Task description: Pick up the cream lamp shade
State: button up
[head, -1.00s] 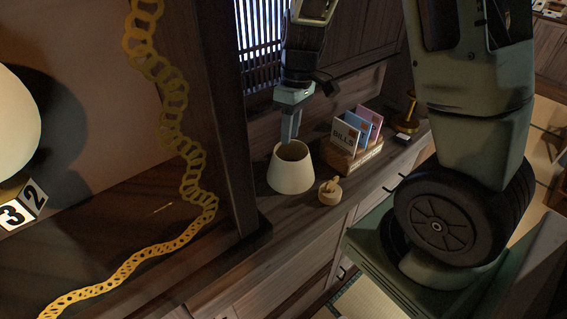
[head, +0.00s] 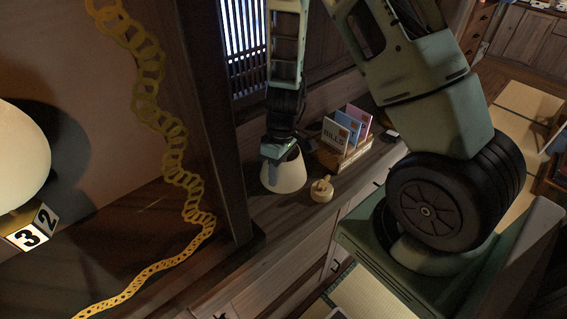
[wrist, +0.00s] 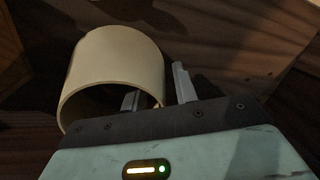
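The cream lamp shade (head: 286,176) stands upright on the wooden cabinet top, its open rim facing up. It also shows in the wrist view (wrist: 117,55), on the left and close to the camera. My gripper (head: 279,153) is lowered over the shade's rim, pointing down. In the wrist view my gripper (wrist: 160,88) has its fingers apart, one inside the shade's opening and one outside, with the wall between them. A gap shows between the outer finger and the wall.
A small wooden lidded pot (head: 321,190) stands just right of the shade. A holder with upright cards marked BILLS (head: 343,152) stands behind it. A dark wooden post (head: 233,130) rises at the left, with a yellow chain (head: 175,165) beyond it.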

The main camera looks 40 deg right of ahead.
jog(key=shift+f, duration=0.2)
grip_shut()
jog(key=shift+r, duration=0.15)
